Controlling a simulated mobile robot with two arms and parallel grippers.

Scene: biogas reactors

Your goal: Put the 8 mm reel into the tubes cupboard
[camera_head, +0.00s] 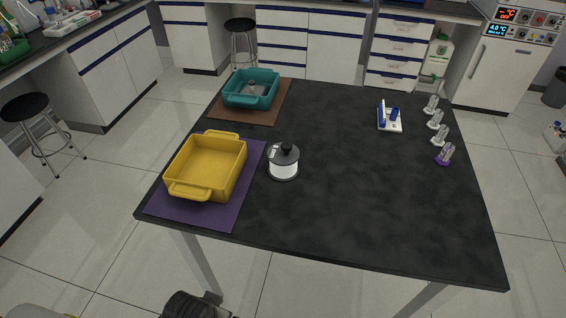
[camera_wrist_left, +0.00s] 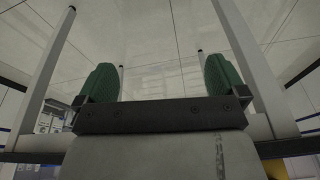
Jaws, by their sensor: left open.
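I cannot pick out the 8 mm reel for certain. A round object with a dark top, a knob and a white band (camera_head: 284,162) stands upright on the dark table, right of the yellow tray; I cannot tell whether it is a reel. No cupboard carries a label that I can read as tubes; white cupboards (camera_head: 335,48) with closed fronts stand at the back. My left gripper (camera_wrist_left: 160,82) shows in the left wrist view, its two green fingers wide apart with nothing between them. My right gripper is not in view.
The dark table (camera_head: 350,210) is clear at the middle and front. A yellow tray (camera_head: 207,165) sits on a purple mat, and a teal tray (camera_head: 251,88) on a brown mat. A white rack (camera_head: 389,118) and several small clear items stand far right. Stools (camera_head: 28,110) stand beyond.

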